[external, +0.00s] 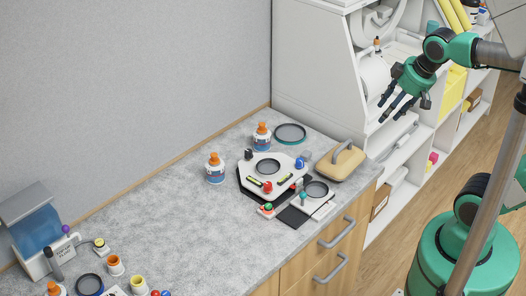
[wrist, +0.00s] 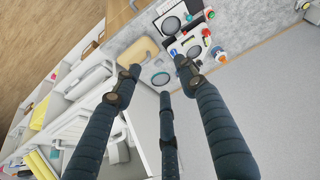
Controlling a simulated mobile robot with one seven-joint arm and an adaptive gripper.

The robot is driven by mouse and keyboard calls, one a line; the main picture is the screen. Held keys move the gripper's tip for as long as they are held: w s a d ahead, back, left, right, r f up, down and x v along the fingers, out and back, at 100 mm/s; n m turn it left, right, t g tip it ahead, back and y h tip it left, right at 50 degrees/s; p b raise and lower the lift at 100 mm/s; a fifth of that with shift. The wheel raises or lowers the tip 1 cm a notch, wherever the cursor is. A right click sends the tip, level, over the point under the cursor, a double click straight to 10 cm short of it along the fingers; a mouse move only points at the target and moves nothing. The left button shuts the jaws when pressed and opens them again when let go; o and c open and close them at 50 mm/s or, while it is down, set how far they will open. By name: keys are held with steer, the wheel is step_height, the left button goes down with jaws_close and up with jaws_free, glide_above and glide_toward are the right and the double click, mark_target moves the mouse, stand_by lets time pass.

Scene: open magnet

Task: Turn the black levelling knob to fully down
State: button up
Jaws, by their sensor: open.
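A black knob (external: 248,154) stands at the back left corner of a white, dark-edged platform (external: 256,182) on the grey counter. The platform has a round dark-rimmed disc (external: 267,166) in its middle. My gripper (external: 392,108) is open and empty, raised well to the right of the platform, in front of the white cabinet. In the wrist view its dark fingers (wrist: 160,80) are spread, and the platform is partly visible beyond them; I cannot make out the black knob there.
Two orange-capped bottles (external: 262,137) (external: 215,168) stand behind and left of the platform. A tan block with a grey handle (external: 340,160) is close on its right. A small white stand (external: 316,200) is in front. The counter's middle (external: 150,215) is clear.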

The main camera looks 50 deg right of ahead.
steer(key=w+a+r+n+g+p, duration=0.1)
steer(key=w+r+n+p, duration=0.1)
steer(key=w, duration=0.5)
steer(key=w+r+n+p, duration=0.2)
steer(key=w, duration=0.6)
steer(key=n+g+p, duration=0.4)
steer(key=n+p, duration=0.7)
steer(key=n, duration=0.2)
glide_above(248, 151)
step_height(248, 151, down, 25)
steer(key=shift+w, duration=0.15)
steer(key=shift+s+f+p, duration=0.2)
steer(key=shift+f+p, duration=1)
steer(key=shift+f, duration=5.65)
jaws_close()
